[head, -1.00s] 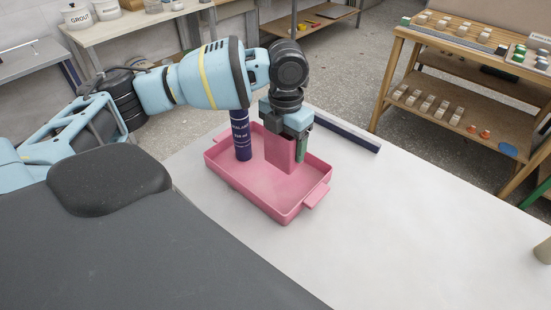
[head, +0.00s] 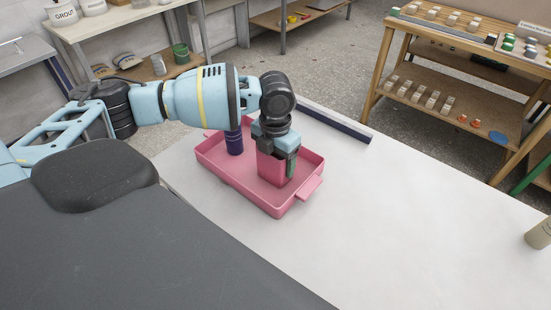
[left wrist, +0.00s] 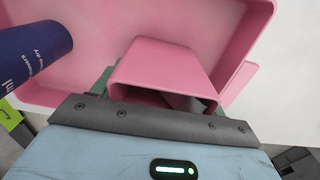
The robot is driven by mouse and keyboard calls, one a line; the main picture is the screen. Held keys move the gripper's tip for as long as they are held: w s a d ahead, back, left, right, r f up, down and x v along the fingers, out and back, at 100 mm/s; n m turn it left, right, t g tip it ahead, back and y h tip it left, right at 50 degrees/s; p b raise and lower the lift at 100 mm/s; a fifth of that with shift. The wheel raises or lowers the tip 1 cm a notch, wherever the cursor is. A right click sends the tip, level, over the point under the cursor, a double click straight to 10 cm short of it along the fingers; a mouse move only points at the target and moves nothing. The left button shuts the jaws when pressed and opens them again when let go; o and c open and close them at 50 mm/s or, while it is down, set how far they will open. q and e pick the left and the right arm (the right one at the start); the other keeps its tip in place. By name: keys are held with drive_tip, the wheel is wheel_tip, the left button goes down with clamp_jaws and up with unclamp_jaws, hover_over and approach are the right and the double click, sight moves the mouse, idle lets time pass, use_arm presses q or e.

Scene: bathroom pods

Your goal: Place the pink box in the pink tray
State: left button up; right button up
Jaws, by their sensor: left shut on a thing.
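My left gripper (head: 277,153) points down over the pink tray and is shut on the pink box (head: 270,168). The box is upright inside the tray's outline, towards its right end; I cannot tell whether its base touches the tray floor. In the left wrist view the box (left wrist: 165,62) is held between the fingers, its near end showing as an opening. The pink tray (head: 240,190) lies on the white table; its wall also shows in the left wrist view (left wrist: 255,22). My right gripper is not in view.
A dark blue cylinder (head: 234,143) with white print stands in the tray's far left part, beside the box. A dark blue bar (head: 335,122) lies along the table's far edge. A beige cylinder (head: 538,234) stands at the far right. The table front right is clear.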

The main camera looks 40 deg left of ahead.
use_arm(q)
drive_tip(key=o, duration=0.5)
drive_tip(key=shift+f, duration=0.15)
drive_tip(key=o, duration=0.5)
wheel_tip(320, 180, up, 12)
drive_tip(key=shift+r+p, duration=0.2)
drive_tip(key=shift+p, duration=0.15)
